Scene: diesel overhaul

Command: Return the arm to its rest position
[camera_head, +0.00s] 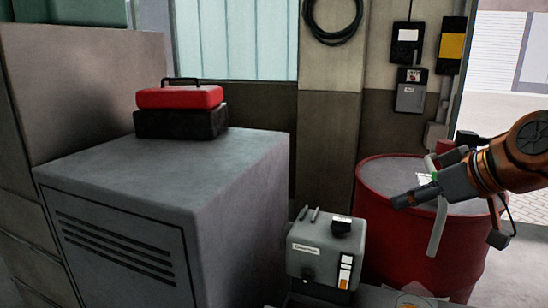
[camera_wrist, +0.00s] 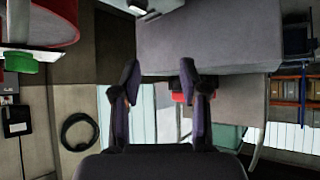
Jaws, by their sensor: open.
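My arm comes in from the right edge of the head view, orange and dark grey. My gripper (camera_head: 408,199) points left, in front of and above the red drum (camera_head: 420,250). In the wrist view, the two dark fingers of my gripper (camera_wrist: 159,82) stand wide apart with nothing between them. The wrist picture appears upside down, with the grey cabinet (camera_wrist: 215,35) at its top. In the head view, part of the drum's top is hidden behind my gripper.
The grey cabinet (camera_head: 180,180) at left carries a red and black toolbox (camera_head: 180,97). A grey boxy device (camera_head: 320,250) stands between cabinet and drum. Wall boxes (camera_head: 411,90) and a coiled hose (camera_head: 333,20) hang behind. The space between my gripper and the cabinet looks clear.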

